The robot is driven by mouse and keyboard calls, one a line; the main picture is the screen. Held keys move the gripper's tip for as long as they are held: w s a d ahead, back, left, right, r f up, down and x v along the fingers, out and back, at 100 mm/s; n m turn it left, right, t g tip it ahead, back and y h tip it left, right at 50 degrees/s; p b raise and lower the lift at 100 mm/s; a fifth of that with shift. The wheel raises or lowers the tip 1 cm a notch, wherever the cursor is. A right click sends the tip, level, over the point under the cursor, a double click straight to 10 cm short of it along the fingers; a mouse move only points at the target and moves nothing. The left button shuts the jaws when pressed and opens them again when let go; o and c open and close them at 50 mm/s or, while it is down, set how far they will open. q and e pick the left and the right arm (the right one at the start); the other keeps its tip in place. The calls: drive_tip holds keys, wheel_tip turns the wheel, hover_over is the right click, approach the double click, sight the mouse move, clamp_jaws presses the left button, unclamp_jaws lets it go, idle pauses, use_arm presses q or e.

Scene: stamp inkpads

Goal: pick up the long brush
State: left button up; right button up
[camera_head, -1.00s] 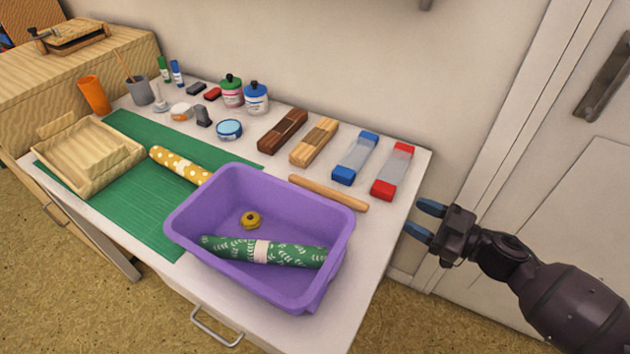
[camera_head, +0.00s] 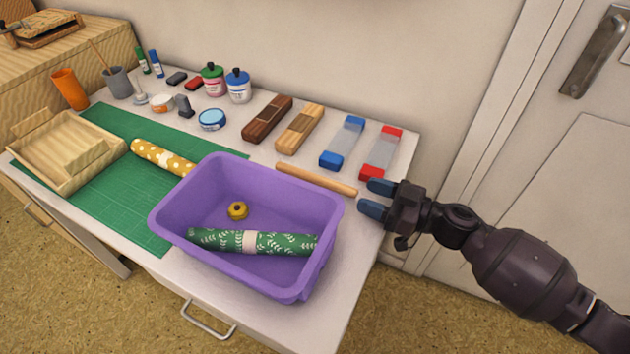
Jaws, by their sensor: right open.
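A thin brown stick (camera_head: 101,55), which looks like the long brush's handle, stands tilted in a grey cup (camera_head: 117,82) at the table's far left; its lower end is hidden in the cup. My right gripper (camera_head: 374,198) is open and empty at the table's right edge, far from the cup. Its blue fingertips point left, close to the right end of a plain wooden rod (camera_head: 316,179) lying on the table. I cannot tell whether they touch the rod. My left gripper is not in view.
A purple bin (camera_head: 165,214) with a green patterned roll (camera_head: 285,243) and a yellow ring (camera_head: 237,210) stands at the front. Behind are dark and light wooden blocks (camera_head: 300,128), blue-ended and red-ended clear boxes (camera_head: 381,154), bottles (camera_head: 238,86) and an orange cup (camera_head: 70,89).

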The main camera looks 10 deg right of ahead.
sight(355, 190)
drive_tip(key=x, duration=0.4)
drive_tip(key=shift+s+a+f+b, duration=0.1)
drive_tip(key=shift+f+b, duration=0.15)
drive_tip(key=shift+b, duration=0.05)
clamp_jaws()
